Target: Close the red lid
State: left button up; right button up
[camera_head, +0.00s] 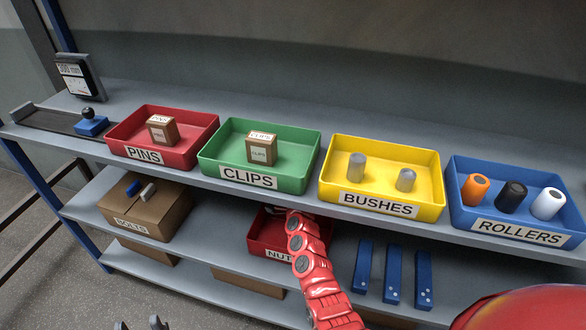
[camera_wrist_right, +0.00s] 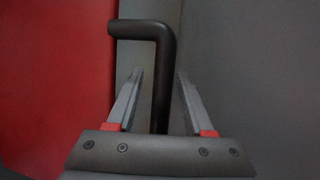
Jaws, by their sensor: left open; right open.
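In the right wrist view a flat red surface (camera_wrist_right: 55,80) fills the left side; I cannot tell whether it is the red lid. A black L-shaped bar (camera_wrist_right: 161,75) runs down between the open fingers of my right gripper (camera_wrist_right: 158,80), with gaps showing on both sides. In the head view my red arm reaches up in front of the red NUTS bin (camera_head: 262,235), hiding part of it; that arm's gripper cannot be made out there. My left gripper (camera_head: 138,323) shows only its fingertips at the bottom edge, spread apart and empty. No lid is clearly visible in the head view.
On the top shelf stand a red PINS bin (camera_head: 190,150), green CLIPS bin (camera_head: 214,160), yellow BUSHES bin (camera_head: 385,185) and blue ROLLERS bin (camera_head: 470,212). Below are a cardboard BOLTS box (camera_head: 165,213) and blue bars (camera_head: 393,275). A blue block (camera_head: 91,126) sits far left.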

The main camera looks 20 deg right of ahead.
grip_shut()
dwell(1.4)
